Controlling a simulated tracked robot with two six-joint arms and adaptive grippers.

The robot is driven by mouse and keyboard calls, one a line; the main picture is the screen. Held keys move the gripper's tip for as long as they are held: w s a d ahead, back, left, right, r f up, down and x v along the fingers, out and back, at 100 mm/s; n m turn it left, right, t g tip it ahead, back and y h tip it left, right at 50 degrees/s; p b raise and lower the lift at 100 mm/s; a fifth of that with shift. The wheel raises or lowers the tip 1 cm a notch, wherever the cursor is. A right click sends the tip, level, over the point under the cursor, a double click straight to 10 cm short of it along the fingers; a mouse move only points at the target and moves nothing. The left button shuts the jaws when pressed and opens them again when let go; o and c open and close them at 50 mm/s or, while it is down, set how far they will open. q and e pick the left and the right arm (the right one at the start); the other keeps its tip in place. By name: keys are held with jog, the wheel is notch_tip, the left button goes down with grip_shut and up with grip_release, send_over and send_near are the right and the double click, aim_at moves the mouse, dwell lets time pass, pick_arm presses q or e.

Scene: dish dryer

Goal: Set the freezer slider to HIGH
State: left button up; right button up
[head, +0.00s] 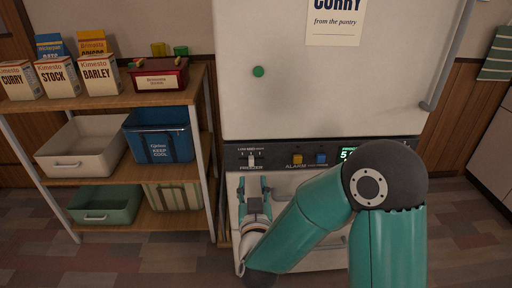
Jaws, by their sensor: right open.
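The freezer slider (251,160) is a small pale knob on the dark control panel (283,161) of the white fridge. Tiny range lettering is above it and "FREEZER" is below it. The knob appears near the middle of its range, but its exact setting is too small to tell. My right gripper (253,183) is open just below the slider, its two fingers pointing up. It looks empty, and I cannot tell whether it touches the panel. My left gripper is out of view.
A yellow button (297,159) and a blue button (321,158) sit right of the slider. A wooden shelf (140,90) with boxes and bins stands at left. The fridge door (320,90) is above.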

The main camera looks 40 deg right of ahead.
aim_at(252, 161)
jog(key=p+x, duration=0.3)
jog(key=x, duration=0.6)
jog(key=shift+w+d, duration=0.25)
jog(key=shift+d, duration=0.05)
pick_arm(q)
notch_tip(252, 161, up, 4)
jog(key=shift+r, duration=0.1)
pick_arm(e)
grip_shut()
